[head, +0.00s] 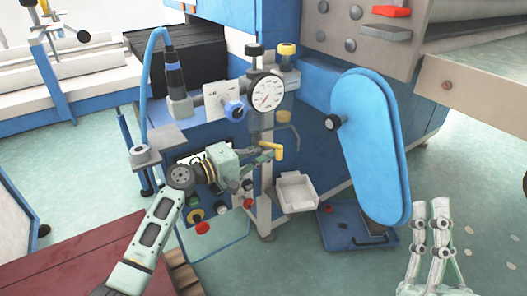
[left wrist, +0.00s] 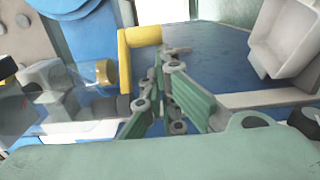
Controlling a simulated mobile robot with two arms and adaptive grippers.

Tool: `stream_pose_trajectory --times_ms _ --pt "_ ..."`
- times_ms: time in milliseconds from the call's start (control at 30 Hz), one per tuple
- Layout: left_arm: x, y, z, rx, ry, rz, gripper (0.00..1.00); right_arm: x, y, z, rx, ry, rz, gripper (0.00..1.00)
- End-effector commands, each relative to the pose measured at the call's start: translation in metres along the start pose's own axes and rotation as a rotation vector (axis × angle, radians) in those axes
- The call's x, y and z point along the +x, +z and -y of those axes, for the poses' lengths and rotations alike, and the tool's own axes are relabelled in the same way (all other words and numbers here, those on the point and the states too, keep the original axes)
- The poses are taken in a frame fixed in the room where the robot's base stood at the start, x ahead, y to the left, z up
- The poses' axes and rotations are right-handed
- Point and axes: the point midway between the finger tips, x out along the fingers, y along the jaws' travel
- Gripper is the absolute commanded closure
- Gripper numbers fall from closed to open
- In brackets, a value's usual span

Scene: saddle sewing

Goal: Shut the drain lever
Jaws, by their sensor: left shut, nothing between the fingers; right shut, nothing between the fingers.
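The yellow drain lever (head: 276,151) sticks out below the clear bowl under the round gauge. In the left wrist view the lever (left wrist: 124,55) is a bent yellow handle just left of my fingertips. My left gripper (head: 263,156) is shut and empty, with its tips close beside the lever; I cannot tell whether they touch it. The left wrist view shows its green fingers (left wrist: 168,58) together at the tips. My right gripper (head: 431,206) is shut and empty at the lower right, far from the lever.
A white tray (head: 296,193) sits below and right of the lever. A blue belt guard (head: 372,140) stands to the right. Red and yellow knobs (head: 202,227) lie below my left wrist.

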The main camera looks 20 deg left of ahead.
Motion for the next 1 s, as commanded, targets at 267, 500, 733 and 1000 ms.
stream_pose_trajectory --times_ms 267,500,733,1000 --pt "-0.0008 0.0055 -0.0005 -0.001 0.000 0.003 1.00 0.0004 0.0027 -0.0003 0.000 0.001 0.015 1.00" --pt "-0.0011 0.0064 0.0000 -0.001 0.000 0.003 1.00 0.0001 0.0057 -0.0005 -0.001 0.001 0.029 1.00" --pt "-0.0011 0.0063 0.0001 -0.001 0.000 0.003 1.00 0.0000 0.0059 -0.0006 -0.001 0.001 0.029 1.00" --pt "-0.0012 0.0061 0.0002 -0.001 0.000 0.003 1.00 0.0000 0.0059 -0.0006 -0.001 0.002 0.029 1.00"
